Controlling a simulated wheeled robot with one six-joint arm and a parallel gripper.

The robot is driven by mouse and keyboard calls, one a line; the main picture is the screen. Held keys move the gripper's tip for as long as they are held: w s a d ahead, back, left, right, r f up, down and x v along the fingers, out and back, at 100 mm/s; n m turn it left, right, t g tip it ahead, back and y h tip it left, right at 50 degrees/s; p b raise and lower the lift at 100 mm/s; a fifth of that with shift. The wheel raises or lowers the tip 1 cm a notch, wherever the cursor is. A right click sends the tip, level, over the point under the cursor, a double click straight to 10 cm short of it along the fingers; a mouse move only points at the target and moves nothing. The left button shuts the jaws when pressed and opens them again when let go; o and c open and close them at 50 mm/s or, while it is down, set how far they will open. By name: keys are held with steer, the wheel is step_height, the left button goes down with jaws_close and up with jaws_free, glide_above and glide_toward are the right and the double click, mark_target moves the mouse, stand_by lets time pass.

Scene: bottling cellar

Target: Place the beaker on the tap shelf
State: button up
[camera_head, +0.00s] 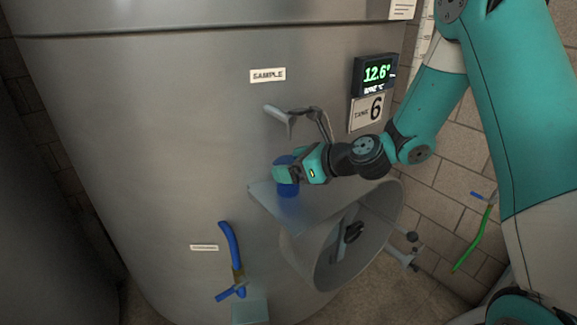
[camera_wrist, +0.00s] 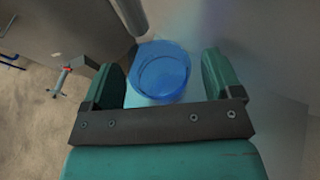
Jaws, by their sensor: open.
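The blue beaker (camera_head: 288,186) stands upright on the tap shelf (camera_head: 268,200), a flat grey plate fixed to the tank's side, below the sample tap (camera_head: 280,117). My gripper (camera_head: 284,174) is at the beaker, partly covering it in the head view. In the wrist view the beaker (camera_wrist: 161,70) shows as a round blue rim between the two open fingers of my gripper (camera_wrist: 165,80). A gap shows between each finger and the beaker. The beaker looks empty, though its inside is hard to make out.
The steel tank (camera_head: 160,130) fills the left and middle. A round manway (camera_head: 340,240) juts out under the shelf. A blue-handled valve (camera_head: 232,260) is at lower left. A display (camera_head: 376,74) and a "6" sign (camera_head: 366,112) are at upper right.

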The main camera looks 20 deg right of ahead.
steer(key=b+v, duration=0.2)
steer(key=v, duration=0.8)
steer(key=s+a+r+n+g, duration=0.2)
steer(key=s+a+n+g, duration=0.8)
steer(key=n, duration=1)
steer(key=s+a+n+h, duration=0.1)
steer(key=s+n+h, duration=0.3)
steer(key=s+n, duration=0.9)
steer(key=shift+r+n, duration=0.4)
steer(key=shift+n, duration=0.6)
